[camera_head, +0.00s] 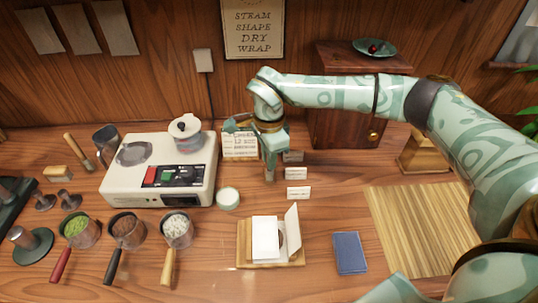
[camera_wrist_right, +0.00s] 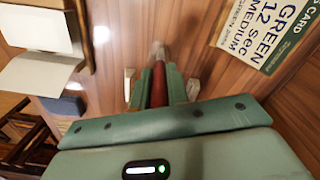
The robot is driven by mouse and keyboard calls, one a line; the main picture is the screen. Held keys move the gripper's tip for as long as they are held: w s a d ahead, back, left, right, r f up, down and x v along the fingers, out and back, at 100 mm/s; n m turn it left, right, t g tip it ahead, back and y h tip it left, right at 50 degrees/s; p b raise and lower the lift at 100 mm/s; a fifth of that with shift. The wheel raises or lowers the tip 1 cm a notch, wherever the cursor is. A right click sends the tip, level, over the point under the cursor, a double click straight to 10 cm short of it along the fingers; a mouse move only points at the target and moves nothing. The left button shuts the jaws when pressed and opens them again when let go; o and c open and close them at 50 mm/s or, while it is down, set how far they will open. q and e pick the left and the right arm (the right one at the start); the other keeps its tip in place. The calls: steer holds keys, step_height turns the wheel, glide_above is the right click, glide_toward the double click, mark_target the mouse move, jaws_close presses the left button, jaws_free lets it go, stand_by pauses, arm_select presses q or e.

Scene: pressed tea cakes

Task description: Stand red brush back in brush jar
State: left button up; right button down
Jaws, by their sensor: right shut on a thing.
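My right gripper (camera_head: 271,150) hangs down over the table, just right of the white machine and in front of the recipe card. It is shut on the red brush (camera_wrist_right: 158,88). The brush's red handle is between the fingers in the right wrist view, and its pale tip (camera_wrist_right: 158,52) points away from the palm. In the head view the gripper hides most of the brush; a short brownish end (camera_head: 269,174) shows below the fingers. I cannot pick out the brush jar with certainty. My left gripper is not in view.
The white machine (camera_head: 118,188) stands left of the gripper, with a small round pale tub (camera_head: 228,198) beside it. Small label cards (camera_head: 298,173) stand just right. A wooden cabinet (camera_head: 335,125) stands behind.

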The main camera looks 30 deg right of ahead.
steer(key=c, duration=1.3)
jaws_free()
step_height(320, 180, up, 16)
steer(key=p, duration=0.3)
steer(key=shift+r, duration=0.15)
